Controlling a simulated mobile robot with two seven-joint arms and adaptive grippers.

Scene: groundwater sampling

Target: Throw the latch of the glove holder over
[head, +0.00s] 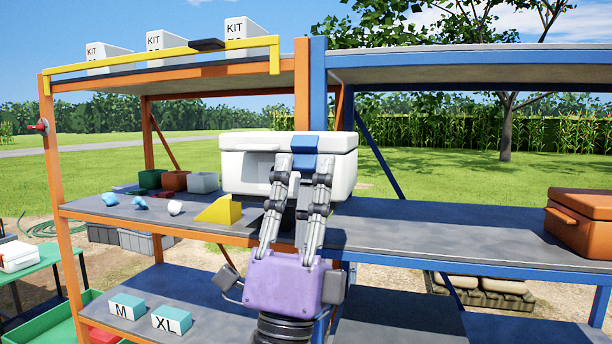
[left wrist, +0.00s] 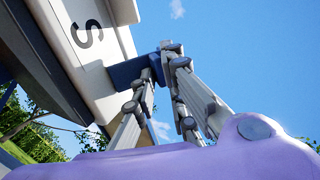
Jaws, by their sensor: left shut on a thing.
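A white box (head: 345,165) with a lid stands on the middle shelf, near the orange and blue posts. A blue latch (head: 305,142) sits on its front at the lid edge. My left gripper (head: 302,172), with a purple body, reaches up to it from below, fingers either side of the latch's lower part. In the left wrist view the white box (left wrist: 102,62) carries a letter S, and the fingertips (left wrist: 160,66) close on the dark blue latch (left wrist: 128,71). The fingers partly hide the latch and the box front. My right gripper is not in view.
A yellow wedge (head: 220,211) and small bins (head: 173,181) stand left of the box. A brown case (head: 580,218) is far right. Boxes marked M (head: 127,307) and XL (head: 172,319) lie on the lower shelf.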

